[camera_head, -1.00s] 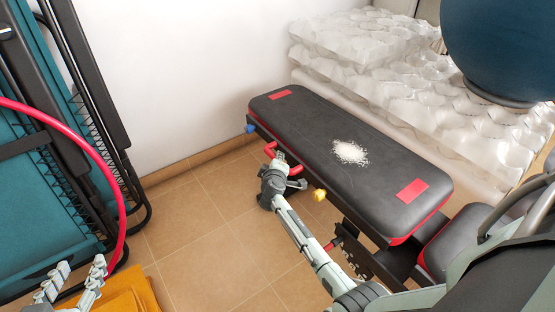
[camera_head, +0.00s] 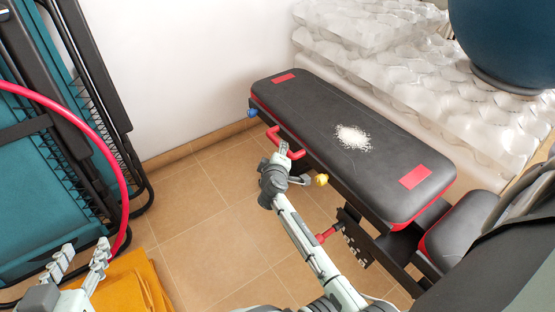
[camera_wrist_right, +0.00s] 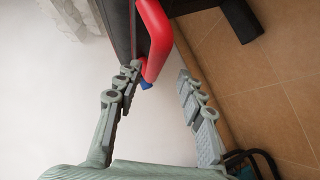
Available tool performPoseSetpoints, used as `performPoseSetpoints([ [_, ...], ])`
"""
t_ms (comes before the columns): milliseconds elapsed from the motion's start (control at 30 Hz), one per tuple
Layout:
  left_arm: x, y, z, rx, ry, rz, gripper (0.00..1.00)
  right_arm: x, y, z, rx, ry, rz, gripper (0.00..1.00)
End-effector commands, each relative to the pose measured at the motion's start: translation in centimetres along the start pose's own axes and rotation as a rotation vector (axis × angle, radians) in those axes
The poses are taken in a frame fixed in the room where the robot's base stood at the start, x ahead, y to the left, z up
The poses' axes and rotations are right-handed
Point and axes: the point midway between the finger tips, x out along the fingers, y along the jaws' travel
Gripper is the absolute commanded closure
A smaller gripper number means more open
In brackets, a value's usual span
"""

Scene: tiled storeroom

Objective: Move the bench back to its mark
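The bench (camera_head: 310,105) has a black padded top with red patches and red edging. It stands along white wavy blocks. A red handle (camera_head: 287,148) is on its near side; it also shows in the right wrist view (camera_wrist_right: 157,40). My right gripper (camera_head: 282,160) is at this handle. In the right wrist view its fingers are apart (camera_wrist_right: 160,98), with the handle's bend beside the left finger; I cannot tell whether they touch. My left gripper (camera_head: 78,264) is open and empty at the lower left, away from the bench. I cannot make out a floor mark.
White powder (camera_head: 352,137) lies on the bench pad. White wavy blocks (camera_head: 420,75) and a dark blue ball (camera_head: 505,45) are behind it. Folded teal frames (camera_head: 50,180) and a yellow-orange cloth (camera_head: 125,283) are at left. Tiled floor (camera_head: 215,195) between is clear.

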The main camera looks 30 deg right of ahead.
Motion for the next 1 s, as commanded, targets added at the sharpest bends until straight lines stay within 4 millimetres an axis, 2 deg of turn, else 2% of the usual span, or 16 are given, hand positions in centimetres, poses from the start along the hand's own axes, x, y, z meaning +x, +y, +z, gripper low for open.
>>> performPoseSetpoints([
  [100, 0.0, 0.0, 0.0, 0.000, 0.000, 0.000, 0.60, -2.7, -0.1, 0.1, 0.000, 0.000, -0.002, 0.61],
  [333, 0.0, 0.0, 0.0, 0.000, 0.000, 0.000, 0.60, -5.7, -0.1, 0.0, -0.001, -0.001, -0.001, 0.61],
  [500, 0.0, 0.0, 0.0, 0.000, 0.000, 0.000, 0.60, -6.2, 0.0, 0.0, -0.001, -0.001, -0.001, 0.61],
  [933, 0.0, 0.0, 0.0, 0.000, 0.000, 0.000, 0.60, -6.2, 0.0, 0.0, -0.001, -0.001, -0.001, 0.61],
  [1000, 0.1, -0.2, 0.4, 0.001, -0.020, -0.003, 0.60, -6.5, 0.1, 0.6, 0.010, -0.012, -0.011, 0.61],
])
